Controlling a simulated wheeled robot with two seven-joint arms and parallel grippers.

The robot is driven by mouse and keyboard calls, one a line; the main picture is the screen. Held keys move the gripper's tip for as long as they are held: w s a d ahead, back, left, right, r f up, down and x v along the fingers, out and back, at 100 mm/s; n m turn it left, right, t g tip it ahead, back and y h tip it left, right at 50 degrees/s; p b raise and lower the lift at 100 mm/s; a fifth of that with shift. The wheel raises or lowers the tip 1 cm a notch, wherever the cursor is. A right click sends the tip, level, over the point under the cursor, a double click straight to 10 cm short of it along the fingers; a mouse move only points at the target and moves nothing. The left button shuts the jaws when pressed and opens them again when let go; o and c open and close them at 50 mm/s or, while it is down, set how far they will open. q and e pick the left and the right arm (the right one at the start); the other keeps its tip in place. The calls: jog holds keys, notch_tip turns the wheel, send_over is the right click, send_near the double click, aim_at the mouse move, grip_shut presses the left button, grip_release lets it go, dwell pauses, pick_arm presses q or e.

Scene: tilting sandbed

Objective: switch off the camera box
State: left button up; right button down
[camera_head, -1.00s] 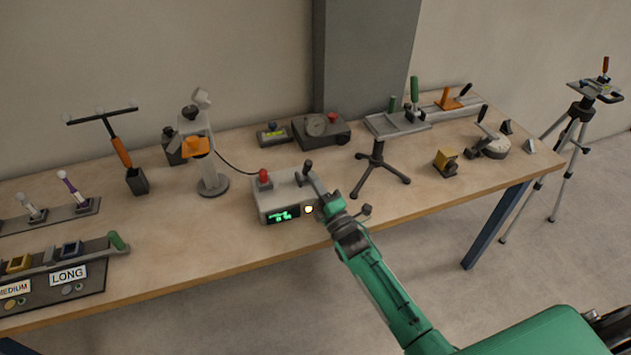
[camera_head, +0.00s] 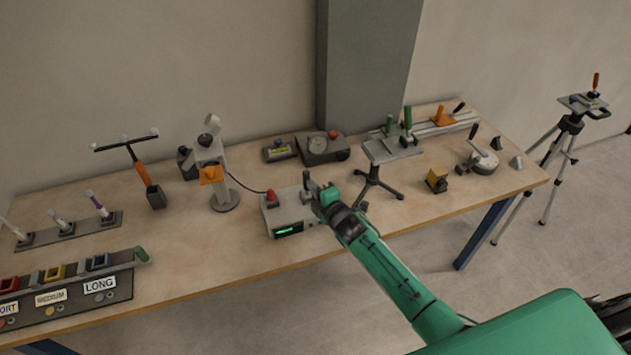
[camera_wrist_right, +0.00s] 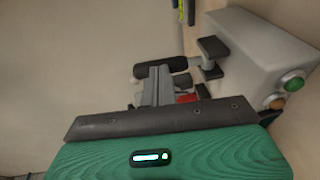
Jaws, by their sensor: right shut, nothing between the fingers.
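The camera box (camera_head: 291,218) is a pale grey box near the table's front edge, with a red knob (camera_head: 271,198) on its top left and a green-lit display (camera_head: 289,231) on its front. My right gripper (camera_head: 317,190) is at the box's top right end and hides part of it. Its fingers are shut and empty; contact with the box cannot be told. My left gripper is not in view.
A stand with an orange part (camera_head: 212,175) is left of the box, joined by a cable. A gauge box (camera_head: 322,148) stands behind, and a black-legged stand (camera_head: 378,180) is close on the right. The tabletop in front of the left stand is clear.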

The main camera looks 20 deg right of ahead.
jog(key=shift+w+r+g+p, duration=0.3)
jog(key=shift+r+g+p, duration=0.05)
jog(key=shift+r+g, duration=0.1)
jog(key=shift+w+f, duration=0.1)
jog(key=shift+w, duration=0.1)
jog(key=shift+w+f, duration=0.1)
jog(key=shift+w, duration=0.6)
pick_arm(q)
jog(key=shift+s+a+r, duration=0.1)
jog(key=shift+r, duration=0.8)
pick_arm(e)
jog(key=shift+w+r, duration=0.1)
jog(key=shift+r, duration=0.2)
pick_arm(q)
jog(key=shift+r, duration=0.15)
